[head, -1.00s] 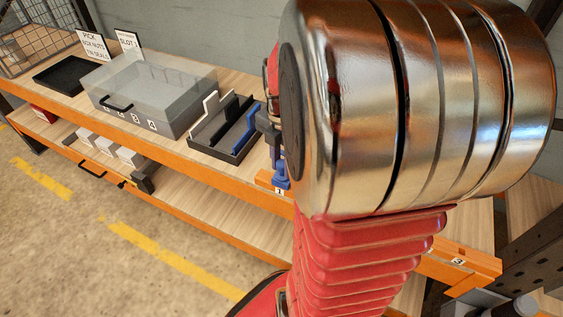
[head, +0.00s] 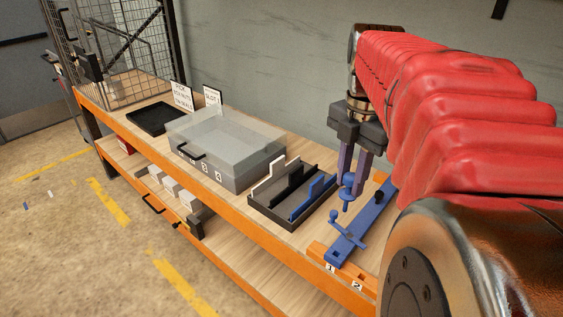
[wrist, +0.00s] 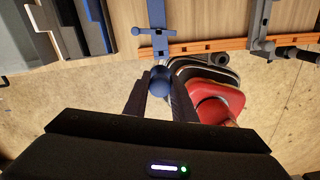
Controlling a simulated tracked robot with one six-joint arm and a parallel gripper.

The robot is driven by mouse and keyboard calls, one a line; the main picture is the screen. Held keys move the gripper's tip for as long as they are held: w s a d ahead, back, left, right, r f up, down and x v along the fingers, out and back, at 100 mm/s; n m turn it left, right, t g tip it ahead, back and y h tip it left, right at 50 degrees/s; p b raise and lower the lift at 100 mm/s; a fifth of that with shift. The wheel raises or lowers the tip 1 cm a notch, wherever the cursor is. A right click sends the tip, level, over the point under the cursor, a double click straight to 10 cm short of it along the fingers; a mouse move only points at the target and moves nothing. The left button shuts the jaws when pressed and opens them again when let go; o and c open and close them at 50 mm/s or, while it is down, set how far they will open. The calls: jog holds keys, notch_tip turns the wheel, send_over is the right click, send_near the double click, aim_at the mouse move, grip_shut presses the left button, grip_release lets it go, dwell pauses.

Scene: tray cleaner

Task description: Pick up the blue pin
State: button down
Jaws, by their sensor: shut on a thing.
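The blue pin (head: 347,191) hangs upright from my gripper (head: 353,178), in the head view. In the wrist view the round blue top of the pin (wrist: 160,81) sits between the two dark fingers. My gripper is shut on it. The pin is over a long blue bar fixture (head: 372,226) on the bench. I cannot tell from the head view how far its lower end is above the fixture.
A blue cross-shaped part (head: 347,233) stands on the bar near the bench's front edge. To the left are a black tray with upright plates (head: 262,213), a clear-lidded box (head: 235,180) and a flat black tray (head: 150,119). An orange rail (head: 328,258) runs along the front.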

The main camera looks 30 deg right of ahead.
notch_tip(320, 180, up, 8)
jog(key=shift+f, duration=0.1)
jog(key=shift+d+f, duration=0.1)
jog(key=shift+d, duration=0.05)
dwell(0.9)
